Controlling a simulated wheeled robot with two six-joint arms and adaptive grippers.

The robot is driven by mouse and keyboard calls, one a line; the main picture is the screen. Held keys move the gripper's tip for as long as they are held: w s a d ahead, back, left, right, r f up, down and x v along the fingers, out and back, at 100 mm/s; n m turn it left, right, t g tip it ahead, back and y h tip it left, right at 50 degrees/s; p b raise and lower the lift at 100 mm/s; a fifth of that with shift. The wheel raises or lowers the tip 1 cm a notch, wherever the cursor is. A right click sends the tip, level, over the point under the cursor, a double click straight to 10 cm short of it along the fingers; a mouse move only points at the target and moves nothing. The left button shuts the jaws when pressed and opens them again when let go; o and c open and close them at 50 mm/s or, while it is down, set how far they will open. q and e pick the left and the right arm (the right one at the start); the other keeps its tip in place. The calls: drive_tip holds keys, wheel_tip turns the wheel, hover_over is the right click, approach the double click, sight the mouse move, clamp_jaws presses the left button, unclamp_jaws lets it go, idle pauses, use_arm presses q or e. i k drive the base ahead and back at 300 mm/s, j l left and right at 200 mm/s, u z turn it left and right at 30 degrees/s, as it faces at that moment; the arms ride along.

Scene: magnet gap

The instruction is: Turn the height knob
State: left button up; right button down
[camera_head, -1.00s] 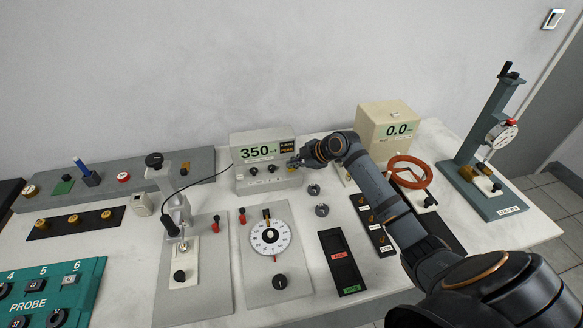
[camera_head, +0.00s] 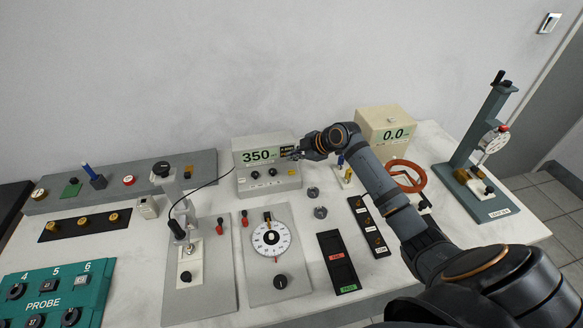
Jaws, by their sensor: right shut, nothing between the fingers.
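My right gripper (camera_head: 291,155) is shut and empty, at the right front of the grey meter box (camera_head: 267,181), partly over the right end of its face. I cannot tell whether it touches the box. No label for the height knob is readable. The gripper is apart from all these knobs. My left gripper is not in view.
A cream meter (camera_head: 384,128) reading 0.0 and an orange ring (camera_head: 404,176) lie beyond my right arm. A tall gauge stand (camera_head: 490,150) is at far right. A black tray (camera_head: 338,262) lies in front. Two small dark rings (camera_head: 320,212) sit on the white bench.

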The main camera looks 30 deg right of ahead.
sight(162, 169)
drive_tip(key=k+j, duration=0.5)
drive_tip(key=k, duration=0.15)
drive_tip(key=k+j, duration=0.5)
drive_tip(key=k, duration=0.2)
